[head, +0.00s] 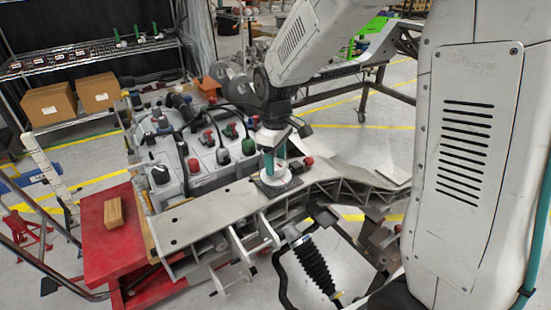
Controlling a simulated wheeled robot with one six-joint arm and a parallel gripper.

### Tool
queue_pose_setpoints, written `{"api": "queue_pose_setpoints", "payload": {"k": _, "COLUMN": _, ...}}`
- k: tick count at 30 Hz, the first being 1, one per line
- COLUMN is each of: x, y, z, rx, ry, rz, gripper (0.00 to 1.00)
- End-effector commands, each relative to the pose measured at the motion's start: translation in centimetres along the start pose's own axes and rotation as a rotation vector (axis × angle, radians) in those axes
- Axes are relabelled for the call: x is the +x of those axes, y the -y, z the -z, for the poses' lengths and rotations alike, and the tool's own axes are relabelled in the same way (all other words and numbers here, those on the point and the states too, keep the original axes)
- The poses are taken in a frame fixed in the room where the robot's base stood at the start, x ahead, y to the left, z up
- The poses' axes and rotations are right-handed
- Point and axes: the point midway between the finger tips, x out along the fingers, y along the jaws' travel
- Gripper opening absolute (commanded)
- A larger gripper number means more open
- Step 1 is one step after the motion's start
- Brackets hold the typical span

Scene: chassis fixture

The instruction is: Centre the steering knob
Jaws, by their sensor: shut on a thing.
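My gripper (274,164) points down, with green fingers, over a dark square plate (262,190) on the pale metal chassis arm. The fingers are shut on a small pale upright piece that I take to be the steering knob (281,174). The fingers and wrist partly cover it, and it is too small here to judge its exact turn or tilt. The plate lies flat on the chassis (215,210).
Just left of my gripper stands a grey control block with black, red and green knobs (223,155) and black cables. A red cart (107,240) carries a wooden block (114,212). Cardboard boxes (50,104) sit on a shelf behind. A black ribbed boot (315,265) hangs below the chassis.

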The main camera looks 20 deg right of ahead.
Motion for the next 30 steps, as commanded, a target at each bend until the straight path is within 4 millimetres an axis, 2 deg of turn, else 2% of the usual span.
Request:
{"api": "queue_pose_setpoints", "payload": {"k": 5, "x": -0.1, "y": -0.1, "z": -0.1, "rx": 0.000, "ry": 0.001, "rz": -0.001, "gripper": 0.27}}
{"api": "queue_pose_setpoints", "payload": {"k": 6, "x": -0.1, "y": -0.1, "z": -0.1, "rx": 0.001, "ry": 0.001, "rz": -0.001, "gripper": 0.61}}
{"api": "queue_pose_setpoints", "payload": {"k": 7, "x": -0.1, "y": -0.1, "z": -0.1, "rx": 0.001, "ry": 0.001, "rz": -0.001, "gripper": 0.70}}
{"api": "queue_pose_setpoints", "payload": {"k": 8, "x": 0.0, "y": -0.1, "z": -0.1, "rx": 0.001, "ry": 0.001, "rz": -0.001, "gripper": 0.72}}
{"api": "queue_pose_setpoints", "payload": {"k": 17, "x": -0.2, "y": -0.1, "z": 0.0, "rx": 0.001, "ry": 0.000, "rz": -0.001, "gripper": 0.72}}
{"api": "queue_pose_setpoints", "payload": {"k": 20, "x": -1.3, "y": -0.1, "z": 0.0, "rx": 0.001, "ry": -0.002, "rz": -0.002, "gripper": 0.72}}
{"api": "queue_pose_setpoints", "payload": {"k": 30, "x": -6.7, "y": -0.2, "z": 0.0, "rx": 0.002, "ry": -0.002, "rz": -0.003, "gripper": 0.72}}
